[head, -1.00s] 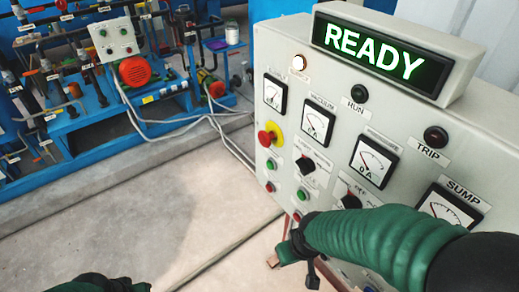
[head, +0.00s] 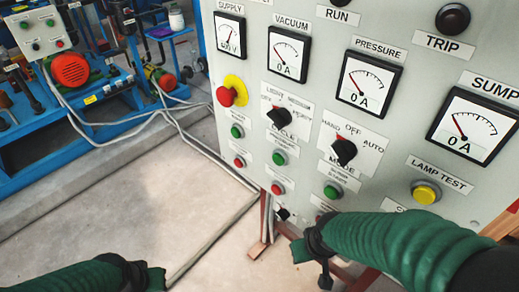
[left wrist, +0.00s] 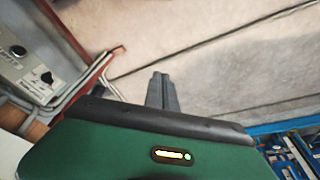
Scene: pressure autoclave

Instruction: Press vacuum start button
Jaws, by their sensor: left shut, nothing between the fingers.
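The grey control panel (head: 400,120) fills the right half of the head view. Under its gauges are a left pair of green (head: 237,131) and red (head: 239,161) buttons, a middle pair of green (head: 279,157) and red (head: 277,188) buttons, and a green button (head: 331,192) further right. Their small labels are too blurred to tell which is vacuum start. My left gripper (head: 155,279) is low at the left, apart from the panel; its fingers (left wrist: 161,80) are shut and empty in the left wrist view. My right gripper (head: 324,272) is below the buttons, its fingers unclear.
A red emergency stop (head: 226,96) on a yellow disc, black rotary switches (head: 345,150) and a yellow lamp test button (head: 426,193) sit on the panel. Blue equipment with a red motor (head: 70,69) stands at the back left. Cables cross the open concrete floor (head: 120,200).

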